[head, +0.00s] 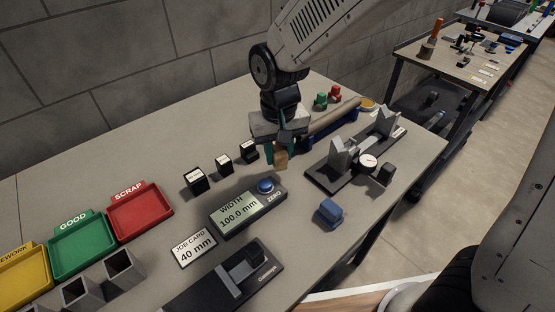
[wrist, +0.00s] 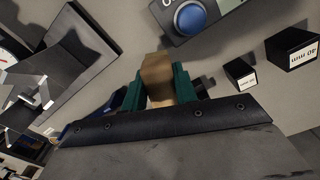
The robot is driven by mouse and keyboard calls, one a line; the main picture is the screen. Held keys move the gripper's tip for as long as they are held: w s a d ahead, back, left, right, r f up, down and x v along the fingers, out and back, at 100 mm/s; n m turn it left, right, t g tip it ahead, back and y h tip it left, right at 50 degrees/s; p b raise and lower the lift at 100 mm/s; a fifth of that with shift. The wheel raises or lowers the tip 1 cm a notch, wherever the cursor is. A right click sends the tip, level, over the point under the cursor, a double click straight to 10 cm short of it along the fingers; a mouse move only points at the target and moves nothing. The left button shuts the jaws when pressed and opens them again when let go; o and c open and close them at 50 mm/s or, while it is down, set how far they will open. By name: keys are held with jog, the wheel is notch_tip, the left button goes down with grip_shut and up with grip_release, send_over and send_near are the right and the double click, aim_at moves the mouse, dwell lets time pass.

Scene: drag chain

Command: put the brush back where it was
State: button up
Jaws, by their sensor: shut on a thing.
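My gripper (head: 281,150) is above the table in the head view, near the table's middle. Its green fingers also show in the wrist view (wrist: 158,90), shut on a tan block-like piece. I take this piece to be the brush (head: 281,160); it also shows in the wrist view (wrist: 157,76). It points down towards the table, between the small black blocks and the blue button. The rest of the brush is hidden by the jaws. I cannot tell whether its lower end touches the table.
A display with a blue button (head: 265,186) lies close in front of the gripper. Small black labelled blocks (head: 223,164) stand to the left. Red (head: 170,209) and green trays lie left.

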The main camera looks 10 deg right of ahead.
aim_at(278, 162)
jog(key=shift+w+f, duration=0.1)
jog(key=shift+w, duration=0.25)
jog(key=shift+f, duration=1.7)
jog(key=shift+f, duration=0.15)
jog(key=o, duration=0.9)
jog(key=shift+o, duration=0.2)
notch_tip(278, 162, up, 12)
jog(key=shift+r, duration=0.2)
